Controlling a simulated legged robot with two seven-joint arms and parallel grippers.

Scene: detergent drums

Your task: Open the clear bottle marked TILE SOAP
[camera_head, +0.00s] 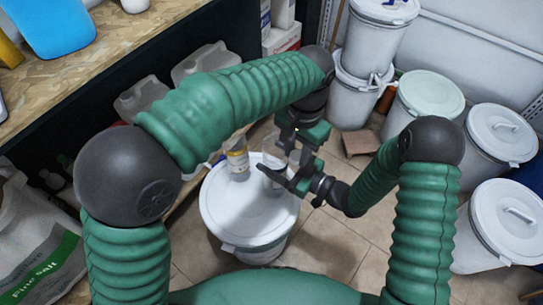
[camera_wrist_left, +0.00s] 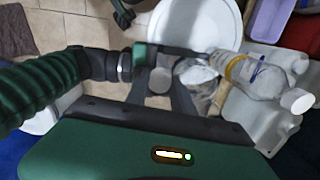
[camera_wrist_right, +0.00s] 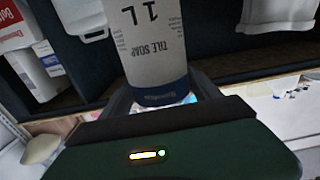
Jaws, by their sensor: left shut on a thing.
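The clear TILE SOAP bottle (camera_head: 273,163) stands on the white drum lid (camera_head: 228,208). Its label (camera_wrist_right: 150,40) fills the upper middle of the right wrist view, upside down. My right gripper (camera_head: 276,182) comes in from the right, its fingers at both sides of the bottle, and looks shut on it. My left gripper (camera_head: 299,140) hangs over the bottle from above. The fingers hide part of the bottle in the head view.
A second clear bottle with a yellow label (camera_head: 238,160) and white cap stands close by on the same lid. White drums (camera_head: 430,103) stand to the right. A wooden shelf (camera_head: 90,75) with jugs below is on the left.

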